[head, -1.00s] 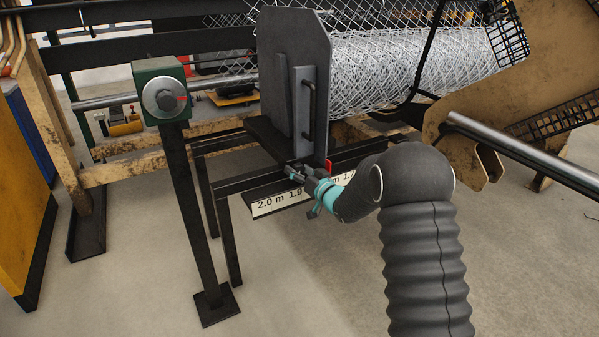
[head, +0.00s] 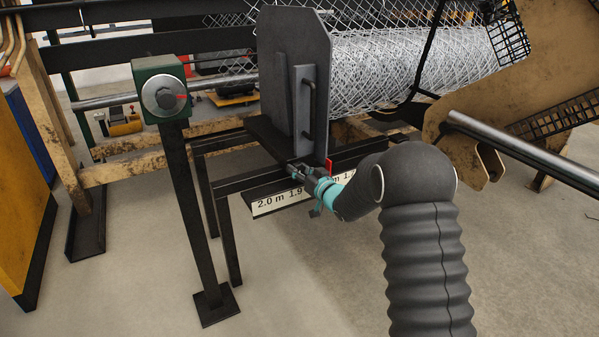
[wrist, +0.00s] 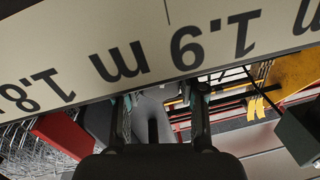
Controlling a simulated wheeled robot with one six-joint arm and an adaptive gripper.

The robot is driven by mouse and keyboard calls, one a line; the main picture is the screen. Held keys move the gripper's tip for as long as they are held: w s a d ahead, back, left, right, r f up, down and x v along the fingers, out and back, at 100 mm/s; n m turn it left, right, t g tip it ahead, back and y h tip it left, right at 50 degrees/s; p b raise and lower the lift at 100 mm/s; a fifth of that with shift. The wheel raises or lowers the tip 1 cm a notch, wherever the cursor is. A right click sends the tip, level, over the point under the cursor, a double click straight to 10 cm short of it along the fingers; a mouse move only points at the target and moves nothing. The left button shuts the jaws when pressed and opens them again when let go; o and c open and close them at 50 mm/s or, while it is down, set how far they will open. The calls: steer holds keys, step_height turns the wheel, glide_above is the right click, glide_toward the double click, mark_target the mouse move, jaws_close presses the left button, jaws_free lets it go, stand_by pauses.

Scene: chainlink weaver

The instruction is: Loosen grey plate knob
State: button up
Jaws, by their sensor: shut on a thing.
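The grey plate (head: 295,70) stands upright on the rail at the end of the mesh roll, with a dark handle on its right face. My gripper (head: 298,172) is at the foot of this plate, just above the scale strip. In the wrist view, my gripper's two fingers (wrist: 160,108) stand on either side of a grey knob (wrist: 153,104) and are shut on it. The knob is hidden by my gripper in the head view, and only partly shows between the fingers in the wrist view.
A scale strip (head: 278,202) marked in metres runs along the rail, close to my gripper; a red pointer (head: 328,165) is beside it. A green block with a round dial (head: 163,96) stands on a post at left. The floor in front is clear.

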steer(key=n, duration=0.5)
steer(key=shift+r+n+h, duration=0.1)
steer(key=shift+n+h, duration=0.4)
steer(key=shift+n, duration=1.5)
steer(key=o, duration=1.2)
steer(key=shift+c, duration=0.2)
